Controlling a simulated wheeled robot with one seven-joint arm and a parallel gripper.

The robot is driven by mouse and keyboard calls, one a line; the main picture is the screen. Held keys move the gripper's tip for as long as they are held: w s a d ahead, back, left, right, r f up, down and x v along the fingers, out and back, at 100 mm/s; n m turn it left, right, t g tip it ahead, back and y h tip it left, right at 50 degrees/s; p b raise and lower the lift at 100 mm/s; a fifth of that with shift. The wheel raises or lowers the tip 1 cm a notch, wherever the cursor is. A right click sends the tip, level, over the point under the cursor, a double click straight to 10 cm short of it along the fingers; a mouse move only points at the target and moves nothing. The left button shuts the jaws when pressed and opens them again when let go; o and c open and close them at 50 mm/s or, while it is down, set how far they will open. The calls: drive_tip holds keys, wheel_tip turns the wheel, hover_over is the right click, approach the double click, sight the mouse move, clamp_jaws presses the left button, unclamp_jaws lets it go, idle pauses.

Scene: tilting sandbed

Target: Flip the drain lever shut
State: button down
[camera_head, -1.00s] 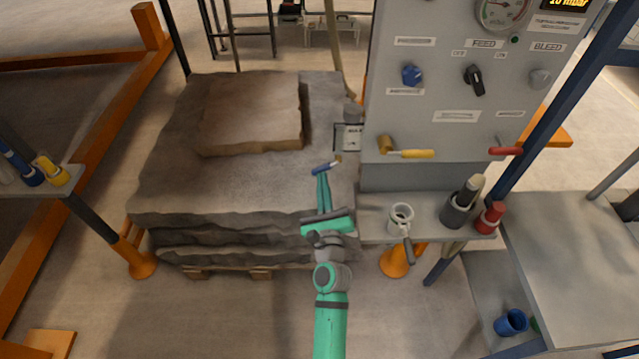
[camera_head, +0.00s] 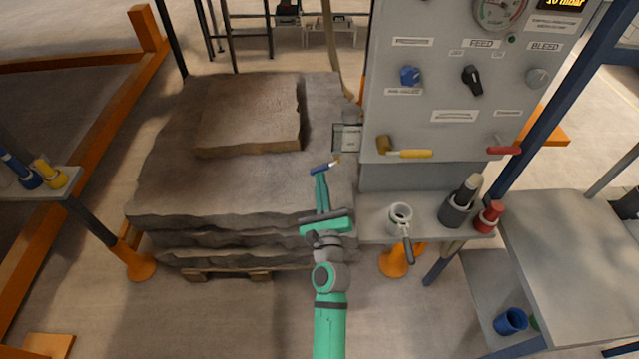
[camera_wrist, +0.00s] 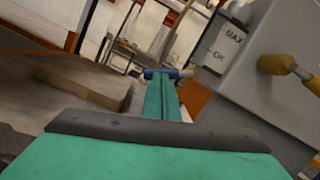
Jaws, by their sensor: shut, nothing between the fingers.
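A small lever with a blue handle (camera_head: 321,169) and a brass-coloured end (camera_head: 336,159) is just beyond my gripper, beside the stone block's right side. In the wrist view the blue handle (camera_wrist: 158,73) lies across the fingertips, with the brass end at its right. My gripper (camera_head: 321,175) is shut and empty, its tips at or very close to the handle; I cannot tell if they touch. On the panel are a yellow-handled lever (camera_head: 410,153) and a red-handled lever (camera_head: 504,150), both about level. I cannot read which lever is marked drain.
The grey panel (camera_head: 450,115) with knobs stands right of my gripper. A sight gauge marked MAX and OK (camera_wrist: 222,45) is close to the fingers. A layered stone block (camera_head: 170,185) is at left.

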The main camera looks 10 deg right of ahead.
drive_tip(key=shift+w+r, duration=0.1)
drive_tip(key=shift+r, duration=0.15)
idle(0.3)
drive_tip(key=shift+a+f, duration=0.1)
drive_tip(key=shift+f, duration=0.05)
drive_tip(key=d+f+v, duration=0.1)
drive_tip(key=f+v, duration=0.1)
drive_tip(key=v, duration=1.1)
drive_tip(key=shift+d, duration=0.4)
drive_tip(key=shift+w+f, duration=0.1)
drive_tip(key=shift+f, duration=0.05)
